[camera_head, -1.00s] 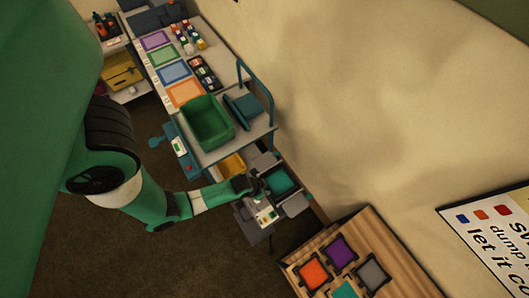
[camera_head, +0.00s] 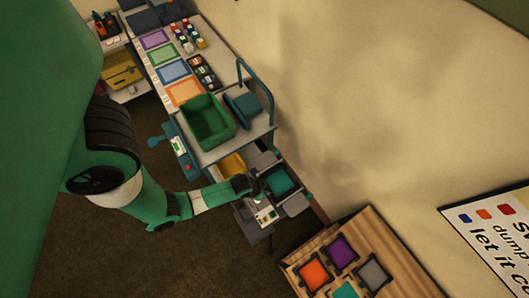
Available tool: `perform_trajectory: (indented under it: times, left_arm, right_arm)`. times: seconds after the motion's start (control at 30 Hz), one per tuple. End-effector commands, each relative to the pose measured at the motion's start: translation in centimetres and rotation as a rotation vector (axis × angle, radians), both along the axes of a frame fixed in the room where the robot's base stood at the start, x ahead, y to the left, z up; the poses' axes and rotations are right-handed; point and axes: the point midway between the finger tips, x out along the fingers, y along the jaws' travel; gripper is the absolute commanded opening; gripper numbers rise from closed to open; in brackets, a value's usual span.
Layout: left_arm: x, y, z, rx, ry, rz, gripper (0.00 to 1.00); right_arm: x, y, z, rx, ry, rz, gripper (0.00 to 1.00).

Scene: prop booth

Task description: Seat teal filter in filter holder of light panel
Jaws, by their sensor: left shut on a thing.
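The teal filter (camera_head: 280,182) is a teal square lying between the grey flaps of the light panel (camera_head: 295,205), low in the middle of the head view. My left gripper (camera_head: 257,189) is at the filter's left edge and looks shut on it. The fingertips are small and dark, so the exact grip is hard to see. The filter lies at the holder, but I cannot tell whether it is fully down in it. My right gripper is not in view.
A wooden board (camera_head: 398,272) at lower right bears orange, purple, grey and teal squares. The wall is close on the right. Open floor lies at lower left.

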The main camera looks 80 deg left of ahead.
Motion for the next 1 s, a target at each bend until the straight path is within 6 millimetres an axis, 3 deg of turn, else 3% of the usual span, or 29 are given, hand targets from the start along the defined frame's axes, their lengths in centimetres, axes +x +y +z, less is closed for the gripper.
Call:
perform_trajectory:
  times: [0.1, 0.13, 0.3, 0.57, 0.77, 0.83, 1.0]
  left_arm:
    - [0.0, 0.0, -0.2, 0.000, -0.001, 0.000, 0.00]
    - [0.0, 0.0, -0.2, 0.000, -0.001, 0.000, 0.27]
    - [0.0, 0.0, -0.2, 0.000, -0.001, 0.000, 0.58]
    - [-0.1, -0.1, 0.1, 0.000, 0.000, 0.000, 0.59]
    - [-1.1, -0.6, 3.1, 0.000, -0.001, 0.000, 0.59]
    - [-1.8, -0.9, 5.0, 0.001, -0.001, -0.001, 0.59]
    - [-6.4, -3.3, 4.1, -0.001, 0.006, -0.005, 0.59]
  right_arm:
    - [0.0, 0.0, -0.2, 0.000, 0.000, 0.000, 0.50]
    - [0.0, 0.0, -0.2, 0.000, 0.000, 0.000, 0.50]
    - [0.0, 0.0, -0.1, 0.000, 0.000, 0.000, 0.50]
    - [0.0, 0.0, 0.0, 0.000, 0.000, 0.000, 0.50]
    - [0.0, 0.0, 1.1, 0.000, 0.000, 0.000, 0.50]
    - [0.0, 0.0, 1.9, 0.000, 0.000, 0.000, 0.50]
    - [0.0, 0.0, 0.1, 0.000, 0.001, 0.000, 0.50]
